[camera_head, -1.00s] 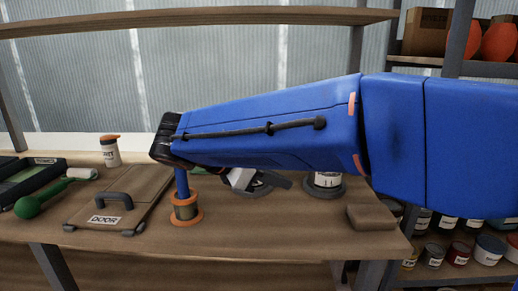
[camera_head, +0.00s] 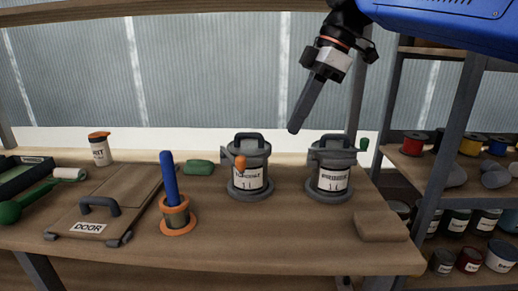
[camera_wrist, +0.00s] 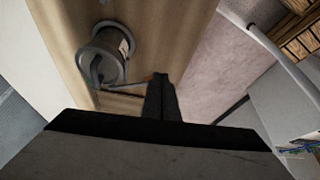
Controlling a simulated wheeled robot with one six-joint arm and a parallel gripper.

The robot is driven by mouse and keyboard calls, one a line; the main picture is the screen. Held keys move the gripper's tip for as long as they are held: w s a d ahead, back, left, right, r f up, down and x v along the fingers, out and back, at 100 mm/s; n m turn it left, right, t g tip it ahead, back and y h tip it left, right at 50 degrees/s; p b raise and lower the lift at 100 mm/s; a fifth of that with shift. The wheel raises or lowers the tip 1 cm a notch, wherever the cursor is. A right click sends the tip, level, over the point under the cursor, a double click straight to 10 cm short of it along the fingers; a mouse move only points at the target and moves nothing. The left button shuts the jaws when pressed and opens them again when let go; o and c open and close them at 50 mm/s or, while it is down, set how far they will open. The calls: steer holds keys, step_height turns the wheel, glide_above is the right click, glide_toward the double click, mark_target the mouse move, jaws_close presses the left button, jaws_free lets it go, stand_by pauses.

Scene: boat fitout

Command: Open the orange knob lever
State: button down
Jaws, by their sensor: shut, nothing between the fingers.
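A grey canister (camera_head: 249,178) with a dark top handle and a white label stands on the wooden bench. Its lever ends in an orange knob (camera_head: 240,163) on the front side. My gripper (camera_head: 293,128) is shut and empty. It points down, above and to the right of the orange knob in the head view, apart from it. In the wrist view, a canister (camera_wrist: 103,55) with a lever lies beyond my gripper (camera_wrist: 160,80). A small orange patch shows at the left of the fingertips, partly hidden by them.
A second canister (camera_head: 330,178) with a green knob (camera_head: 364,144) stands to the right. To the left are an orange-rimmed cup (camera_head: 175,212) with a blue stick, a hatch labelled DOOR (camera_head: 115,200) and a white bottle (camera_head: 100,150). A brown block (camera_head: 381,226) lies front right.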

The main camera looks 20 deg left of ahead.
glide_toward(243, 172)
steer(key=shift+w+a+f, duration=0.1)
steer(key=shift+a+f, duration=0.1)
steer(key=shift+f, duration=0.95)
steer(key=shift+w+a+f, duration=0.1)
steer(key=shift+a+f, duration=0.1)
steer(key=shift+f, duration=1)
steer(key=shift+s+a+m, duration=0.45)
steer(key=shift+s+m, duration=0.05)
steer(key=shift+s, duration=0.15)
steer(key=s+a+m+t, duration=0.1)
steer(key=s+a+m, duration=0.1)
steer(key=s+a, duration=0.2)
steer(key=shift+a+y, duration=0.3)
steer(key=shift+a, duration=0.8)
steer(key=shift+d, duration=0.1)
